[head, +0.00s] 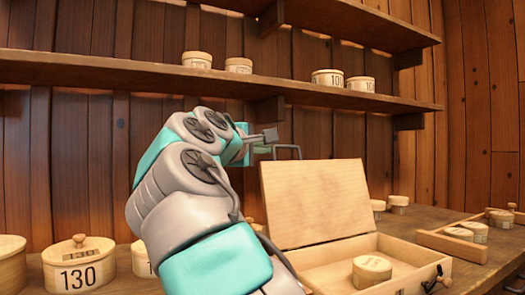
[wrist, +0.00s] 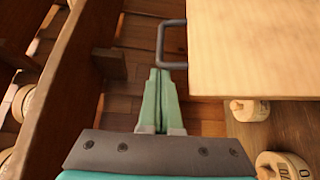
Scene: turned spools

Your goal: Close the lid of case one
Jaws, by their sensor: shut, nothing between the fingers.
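A wooden case (head: 405,272) stands on the bench at the lower right in the head view. Its lid (head: 318,200) is raised, nearly upright, with a grey handle (head: 286,148) on its top edge. A round spool (head: 371,270) lies inside the case. My gripper (head: 268,150) is beside the lid's top left corner. In the wrist view the shut, empty fingers (wrist: 158,72) point at the handle (wrist: 162,45), close to its lower end; I cannot tell if they touch. The lid (wrist: 250,50) fills the upper right there. No case number is readable.
Wooden shelves (head: 150,75) with several round boxes run along the back wall, close to my arm. A box marked 130 (head: 80,268) stands on the bench at left. A low tray (head: 460,245) with spools is at right.

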